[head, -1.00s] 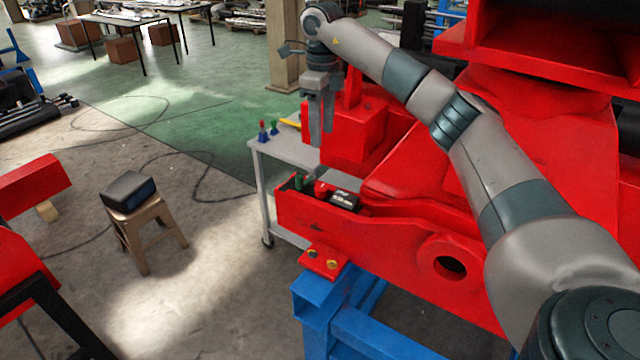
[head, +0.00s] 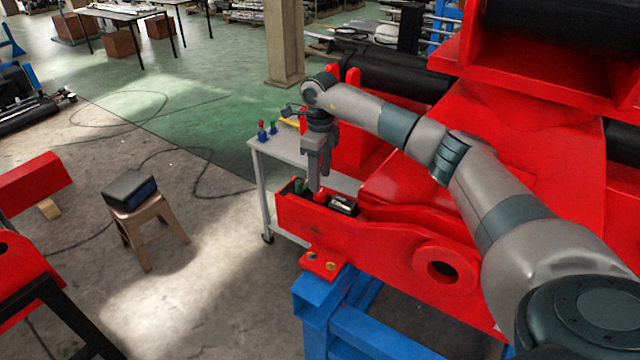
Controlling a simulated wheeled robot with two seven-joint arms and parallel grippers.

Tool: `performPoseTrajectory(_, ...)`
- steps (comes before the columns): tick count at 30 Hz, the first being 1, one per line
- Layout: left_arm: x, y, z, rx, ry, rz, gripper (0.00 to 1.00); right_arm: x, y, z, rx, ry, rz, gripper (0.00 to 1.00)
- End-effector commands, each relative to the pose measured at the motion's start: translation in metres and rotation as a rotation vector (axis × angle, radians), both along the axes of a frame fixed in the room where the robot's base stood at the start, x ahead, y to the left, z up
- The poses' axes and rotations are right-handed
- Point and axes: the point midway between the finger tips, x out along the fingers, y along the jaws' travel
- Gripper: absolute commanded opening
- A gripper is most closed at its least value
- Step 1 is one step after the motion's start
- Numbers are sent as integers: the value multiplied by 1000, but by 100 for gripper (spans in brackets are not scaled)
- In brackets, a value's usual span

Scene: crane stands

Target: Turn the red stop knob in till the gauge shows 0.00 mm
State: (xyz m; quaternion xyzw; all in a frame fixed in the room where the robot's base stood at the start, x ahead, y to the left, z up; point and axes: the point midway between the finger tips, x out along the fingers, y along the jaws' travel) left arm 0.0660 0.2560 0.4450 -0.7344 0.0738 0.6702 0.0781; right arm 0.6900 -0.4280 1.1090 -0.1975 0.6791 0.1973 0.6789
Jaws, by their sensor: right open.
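The red stop knob (head: 320,195) shows small inside the open top of the red crane part, partly hidden by my right gripper. A small dark box with a pale face, which looks like the gauge (head: 343,203), sits just right of it; its reading is too small to make out. My right gripper (head: 317,184) points down, jaws open, with its fingertips right above or at the knob. I cannot tell whether they touch it. My left gripper is not in view.
The red walls of the crane part (head: 300,216) stand close around the knob, with a green piece (head: 299,186) to its left. A grey trolley (head: 262,160) with small coloured tools stands behind. A stool (head: 150,232) with a dark box is at left.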

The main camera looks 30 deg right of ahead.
Motion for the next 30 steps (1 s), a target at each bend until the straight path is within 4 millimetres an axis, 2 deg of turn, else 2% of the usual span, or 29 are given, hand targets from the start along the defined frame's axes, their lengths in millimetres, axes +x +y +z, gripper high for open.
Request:
performPoseTrajectory(1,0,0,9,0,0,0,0,-1,0,-6,1,4,0,48)
performPoseTrajectory(3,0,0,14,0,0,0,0,-1,1,-18,2,5,1,48)
performPoseTrajectory(12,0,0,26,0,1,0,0,0,1,-52,0,1,1,48)
performPoseTrajectory(23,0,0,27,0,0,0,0,0,0,-57,1,-1,1,48)
performPoseTrajectory(24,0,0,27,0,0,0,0,0,0,-57,1,-1,1,45)
performPoseTrajectory(29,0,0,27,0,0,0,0,0,0,-57,1,-1,1,7)
performPoseTrajectory(30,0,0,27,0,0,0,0,0,0,-57,1,-1,1,6)
